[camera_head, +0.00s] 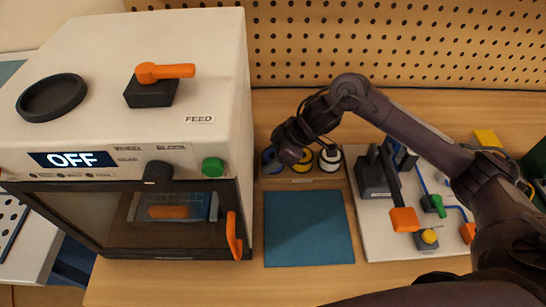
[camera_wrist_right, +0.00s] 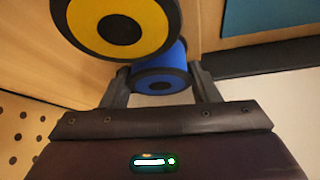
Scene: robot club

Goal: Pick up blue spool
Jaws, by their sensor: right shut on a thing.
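The blue spool (camera_head: 267,160) is the leftmost in a row of spools at the back of the table, partly hidden by my right gripper (camera_head: 283,150). In the right wrist view the blue spool (camera_wrist_right: 160,78) sits between the two fingers of my right gripper (camera_wrist_right: 162,72), which is shut on it. Whether the spool is clear of its holder cannot be told. My left gripper is not in view.
A yellow spool (camera_head: 302,161) and a white spool (camera_head: 330,159) stand to the right; the yellow one is close. A white machine (camera_head: 215,100) reading OFF stands left. A teal mat (camera_head: 308,230) lies bare in front. A board (camera_head: 385,245) with switches is at right.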

